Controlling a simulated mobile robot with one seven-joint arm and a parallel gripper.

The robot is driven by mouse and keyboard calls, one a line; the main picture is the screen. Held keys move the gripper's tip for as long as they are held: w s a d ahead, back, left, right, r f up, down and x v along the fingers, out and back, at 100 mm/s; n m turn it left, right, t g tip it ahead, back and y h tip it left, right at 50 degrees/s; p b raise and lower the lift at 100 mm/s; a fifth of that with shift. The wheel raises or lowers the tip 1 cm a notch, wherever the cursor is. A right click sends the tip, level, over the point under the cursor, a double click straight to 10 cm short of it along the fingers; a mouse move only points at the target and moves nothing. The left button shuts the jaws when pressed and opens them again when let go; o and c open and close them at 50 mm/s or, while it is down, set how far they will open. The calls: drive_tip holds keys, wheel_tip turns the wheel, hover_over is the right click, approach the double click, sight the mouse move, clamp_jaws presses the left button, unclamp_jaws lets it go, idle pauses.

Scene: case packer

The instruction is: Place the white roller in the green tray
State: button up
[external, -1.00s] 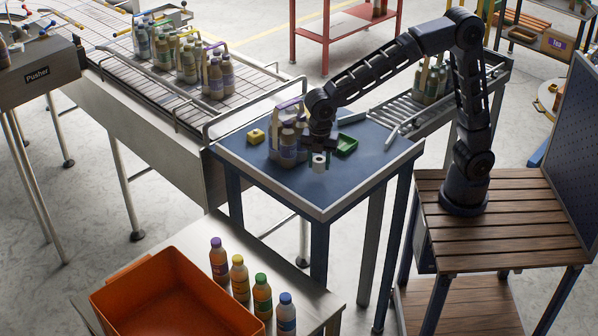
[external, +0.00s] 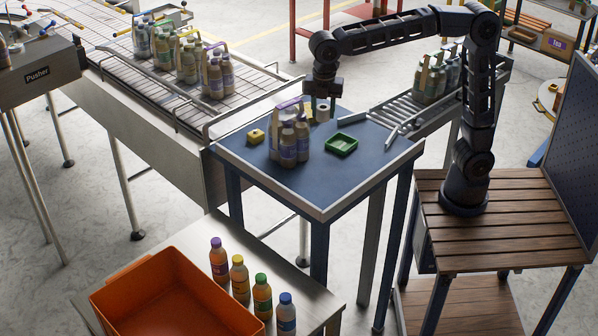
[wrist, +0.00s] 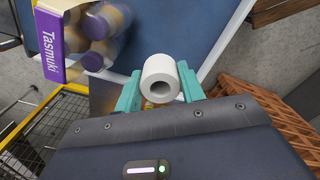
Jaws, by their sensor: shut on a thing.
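The white roller (wrist: 157,68) is a short white cylinder with a hole through it. My gripper (wrist: 160,88) is shut on it, with a teal finger on each side in the wrist view. In the external view my gripper (external: 322,98) points down near the far edge of the blue table, and the roller (external: 322,114) shows just below it. The tray is not visible in the wrist view.
A bottle pack with a purple handle (external: 288,143) stands left of the tray, close to my gripper. A yellow block (external: 256,136) lies at the table's left. A roller conveyor (external: 398,112) adjoins the back right. The table's front (external: 310,190) is clear.

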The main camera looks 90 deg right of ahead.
drive_tip(key=n, duration=0.2)
hover_over(341, 146)
wheel_tip(341, 146, down, 20)
drive_tip(key=shift+d+r, duration=0.15)
drive_tip(key=shift+r, duration=0.05)
drive_tip(key=shift+s+f, duration=0.1)
drive_tip(key=shift+f, duration=0.05)
drive_tip(key=o, duration=0.7)
